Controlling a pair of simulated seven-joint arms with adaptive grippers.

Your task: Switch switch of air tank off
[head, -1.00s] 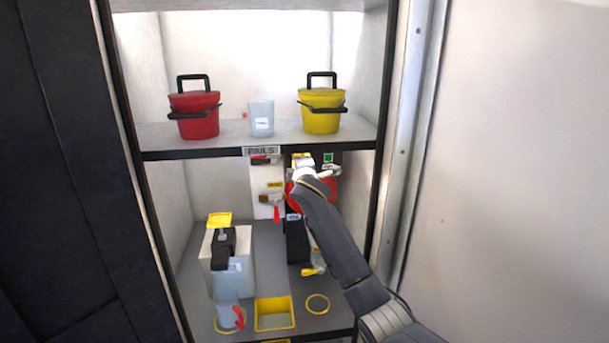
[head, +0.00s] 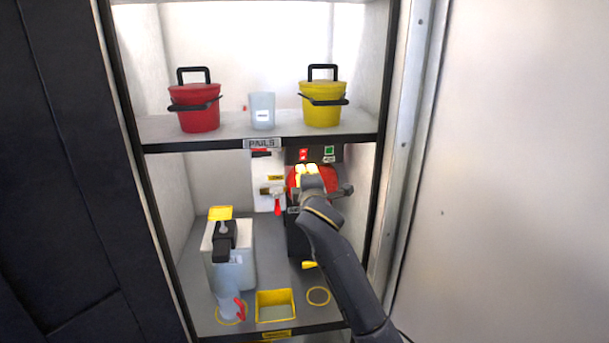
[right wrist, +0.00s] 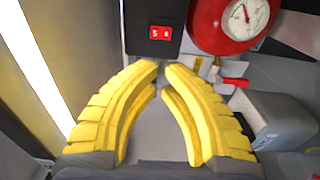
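The red rocker switch (head: 303,155) sits on a black box under the middle shelf, and it also shows in the right wrist view (right wrist: 160,33). Its on or off position is too small to tell. My right gripper (head: 307,169) is just below the switch and in front of the tank. Its yellow fingers (right wrist: 161,66) nearly meet, with nothing between them. My left gripper is not in view.
A green square (head: 329,151) is right of the switch. A valve with a red handle (head: 277,207) is left of the tank. Red (head: 195,108) and yellow (head: 323,104) pails stand on the shelf above. A white container (head: 232,265) stands lower left.

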